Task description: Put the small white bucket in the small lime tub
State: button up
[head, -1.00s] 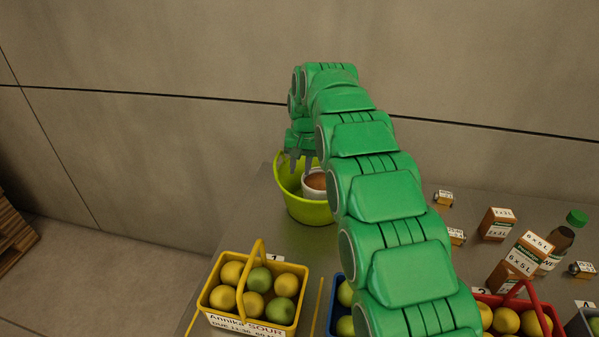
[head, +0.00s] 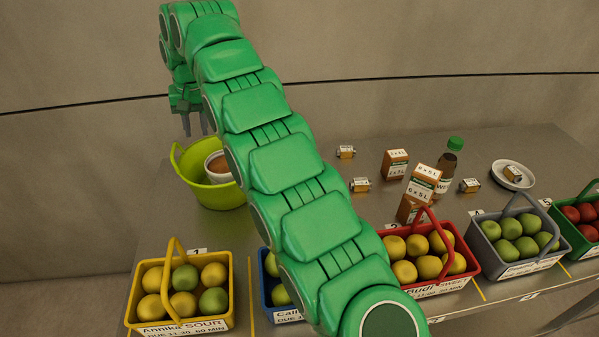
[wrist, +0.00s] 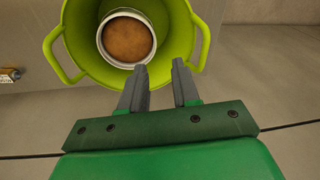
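The small lime tub (head: 214,196) stands at the far left of the counter; it also shows in the wrist view (wrist: 180,62). The small white bucket (head: 208,170), with brown contents, is inside the tub, toward its right side in the head view. In the wrist view the bucket (wrist: 103,38) looks upright, its rim clear of my fingers. My gripper (head: 196,130) is above the tub, pointing down. In the wrist view my gripper (wrist: 160,74) has its fingers apart with nothing between them. My arm hides part of the counter.
Along the front edge stand a yellow fruit basket (head: 140,312), a blue one (head: 264,290) partly behind my arm, a red one (head: 452,286), a grey one (head: 492,262) and a green one (head: 570,240). Cartons (head: 395,164), a bottle (head: 447,165) and a white dish (head: 505,180) stand behind.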

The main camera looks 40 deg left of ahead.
jog(key=w+d+r+m, duration=0.2)
jog(key=w+d+r, duration=0.2)
jog(key=w+d, duration=0.65)
jog(key=w+d+r+m+h, duration=0.1)
jog(key=w+d+r+m, duration=0.15)
jog(key=d, duration=1.45)
jog(key=w+d+r+m+h, duration=0.1)
jog(key=w+d+m, duration=0.15)
jog(key=d, duration=1.45)
jog(key=s+d+f+m, duration=0.1)
jog(key=s+d, duration=0.4)
jog(key=d, duration=0.5)
jog(key=s+d+f+m, duration=0.1)
jog(key=s+d+f, duration=0.1)
jog(key=s+d, duration=0.65)
jog(key=s+d+f+m, duration=0.1)
jog(key=s+d+f, duration=0.2)
jog(key=s+d, duration=0.3)
jog(key=s+d+f+m+g, duration=0.1)
jog(key=s+d+f, duration=0.3)
jog(key=s+d, duration=0.3)
jog(key=shift+s+f+g, duration=0.2)
jog(key=shift+s+g, duration=0.1)
jog(key=shift+s, duration=0.95)
